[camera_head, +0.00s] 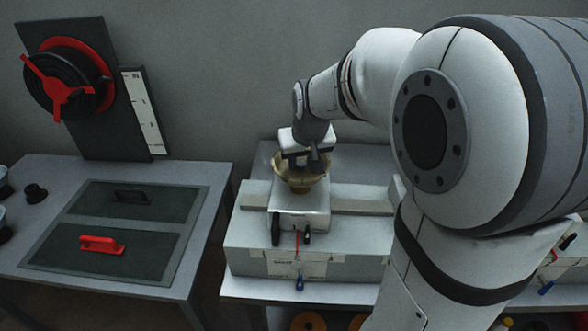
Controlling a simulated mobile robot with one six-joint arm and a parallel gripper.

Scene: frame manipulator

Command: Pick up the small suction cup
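A small black cup-shaped piece (35,193) stands on the left table, near its left edge; it may be the small suction cup, but it is too small to be sure. My gripper (303,163) is far to its right, pointing down at the rim of a brass-coloured bowl (302,183) on the middle bench. The gripper's dark fingers overlap the bowl in this view. I cannot tell whether they touch it, or whether they are open or shut.
The left table (190,172) has two dark panels, one with a black handle (132,197), one with a red handle (101,244). Behind it stands a board with a red-and-black wheel (68,80). The bowl sits on a grey machine (300,215). My arm hides much of the right side.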

